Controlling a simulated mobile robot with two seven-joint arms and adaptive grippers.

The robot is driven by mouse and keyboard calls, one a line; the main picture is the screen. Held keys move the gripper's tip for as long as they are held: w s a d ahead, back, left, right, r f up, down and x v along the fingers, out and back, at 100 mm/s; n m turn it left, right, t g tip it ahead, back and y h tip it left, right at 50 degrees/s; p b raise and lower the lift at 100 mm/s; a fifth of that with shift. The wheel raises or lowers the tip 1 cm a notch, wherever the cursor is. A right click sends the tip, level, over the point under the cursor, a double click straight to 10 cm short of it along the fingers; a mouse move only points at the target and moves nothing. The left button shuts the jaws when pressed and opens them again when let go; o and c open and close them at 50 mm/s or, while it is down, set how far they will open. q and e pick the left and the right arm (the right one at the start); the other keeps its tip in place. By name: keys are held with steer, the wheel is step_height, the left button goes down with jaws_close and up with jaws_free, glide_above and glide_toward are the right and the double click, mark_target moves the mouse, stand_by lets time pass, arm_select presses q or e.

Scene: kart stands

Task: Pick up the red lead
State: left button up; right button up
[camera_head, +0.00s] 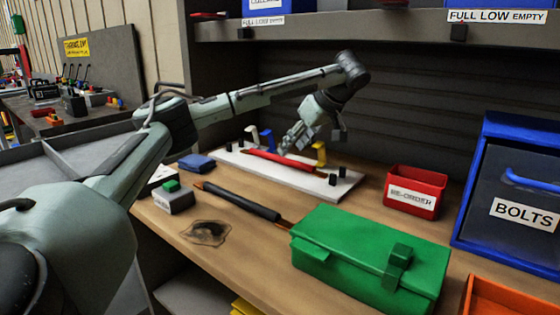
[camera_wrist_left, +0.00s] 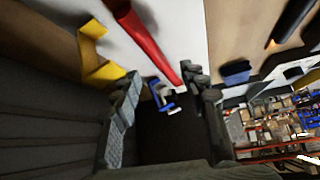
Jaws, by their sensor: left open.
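The red lead (camera_head: 272,158) lies across a white board (camera_head: 235,160) on the bench, with copper-coloured ends. It also shows in the wrist view (camera_wrist_left: 142,36), running down toward the space between my fingers. My left gripper (camera_head: 290,140) is open and points down, just above and behind the lead's middle in the head view. Its two fingers (camera_wrist_left: 163,90) stand apart in the wrist view with nothing gripped. Whether a finger touches the lead, I cannot tell. My right gripper is not in view.
A yellow hook (camera_head: 320,153) and a blue hook (camera_head: 268,140) stand on the board. A black lead (camera_head: 240,202), green box (camera_head: 365,255), red bin (camera_head: 414,190), blue bolts bin (camera_head: 515,190) and blue block (camera_head: 196,163) occupy the bench. A shelf hangs above.

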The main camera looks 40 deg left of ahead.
mark_target(284, 158)
arm_select(q)
steer(key=shift+a, duration=0.3)
steer(key=x, duration=0.4)
steer(key=shift+a+f, duration=0.15)
steer(key=shift+a, duration=0.2)
steer(key=shift+a+f, duration=0.15)
steer(key=shift+f, duration=0.05)
steer(key=shift+w, duration=0.1)
steer(key=shift+c, duration=0.3)
jaws_close()
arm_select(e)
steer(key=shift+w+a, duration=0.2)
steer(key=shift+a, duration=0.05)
